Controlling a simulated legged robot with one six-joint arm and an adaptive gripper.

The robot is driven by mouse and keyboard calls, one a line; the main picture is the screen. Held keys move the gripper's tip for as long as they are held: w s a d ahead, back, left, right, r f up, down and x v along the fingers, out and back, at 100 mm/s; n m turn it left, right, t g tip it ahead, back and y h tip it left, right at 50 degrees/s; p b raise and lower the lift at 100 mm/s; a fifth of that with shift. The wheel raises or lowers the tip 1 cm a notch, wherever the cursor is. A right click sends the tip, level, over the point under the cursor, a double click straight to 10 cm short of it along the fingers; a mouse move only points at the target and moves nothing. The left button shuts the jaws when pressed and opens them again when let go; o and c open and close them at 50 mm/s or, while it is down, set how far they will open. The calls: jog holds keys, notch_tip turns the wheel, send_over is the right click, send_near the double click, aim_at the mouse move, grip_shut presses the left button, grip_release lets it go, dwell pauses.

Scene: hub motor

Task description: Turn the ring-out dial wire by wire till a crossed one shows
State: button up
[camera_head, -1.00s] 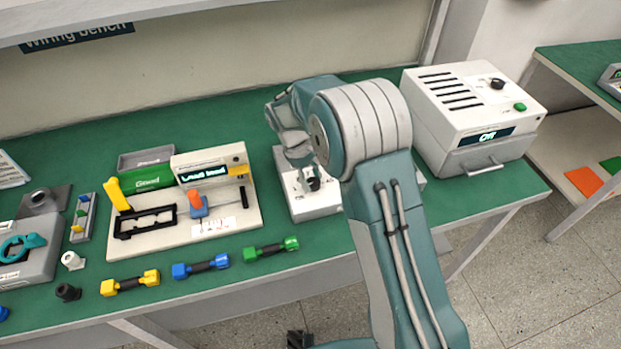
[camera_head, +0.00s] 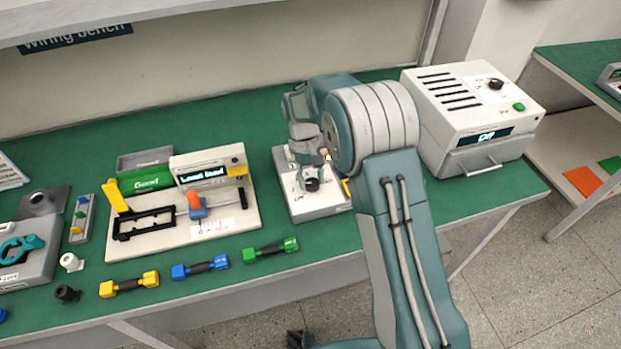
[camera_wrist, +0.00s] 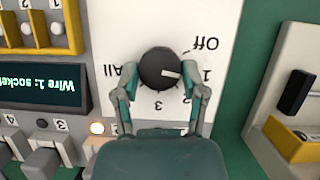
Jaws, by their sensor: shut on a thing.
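The ring-out dial is a round black knob (camera_wrist: 158,68) on a white panel (camera_wrist: 115,20) marked Off, 1, 2, 3 and All. Its white pointer line points right in the wrist view, toward the 1. My gripper (camera_wrist: 158,82) is shut on the dial, one finger on each side. In the head view my gripper (camera_head: 312,172) is over the dial (camera_head: 311,184) on the white box (camera_head: 322,207), partly hidden by my arm. The display (camera_wrist: 40,88) reads upside down "Wire 1: socket", cut off at the edge.
Left of the box stands a white fixture board (camera_head: 240,222) with a "Good" bin (camera_head: 145,182) behind it. Yellow, blue and green-ended pieces lie along the front edge. A white oven-like machine (camera_head: 460,110), reading "Off", stands to the right.

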jog(key=shift+s+f, duration=0.15)
jog(key=shift+f, duration=0.05)
jog(key=o, duration=1.2)
jog(key=shift+c, duration=0.2)
jog(key=shift+r, duration=0.1)
jog(key=v, duration=1.2)
jog(key=shift+w, duration=0.25)
jog(key=shift+a, duration=0.1)
dwell(0.8)
